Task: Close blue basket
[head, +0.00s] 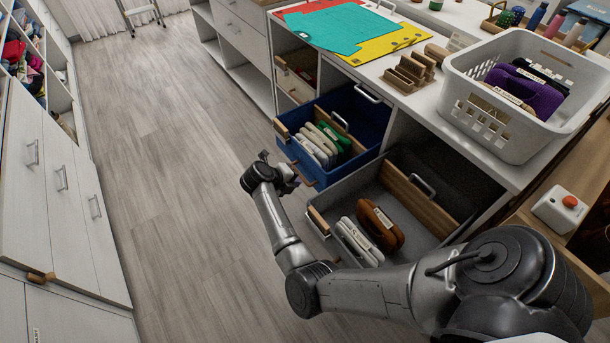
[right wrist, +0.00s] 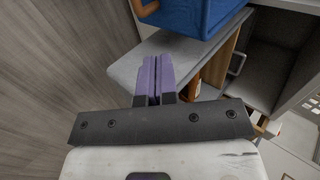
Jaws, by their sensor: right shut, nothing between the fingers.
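The blue basket (head: 362,112) is pulled out of its cubby in the shelving. It holds white and green folded items (head: 322,145). Its lower part also shows at the top of the right wrist view (right wrist: 195,14). My right gripper (head: 293,178) is over the aisle, close to the outer front end of the blue basket, with no clear contact. Its purple fingers (right wrist: 157,76) are together and empty. In the wrist view they point toward the space below the blue basket. My left gripper is not in view.
A grey basket (head: 425,222) with brown and white items is also pulled out, beside the blue one and near my right arm. A white basket (head: 482,118) and coloured sheets (head: 335,25) lie on the counter. The wooden floor aisle (head: 170,150) is clear.

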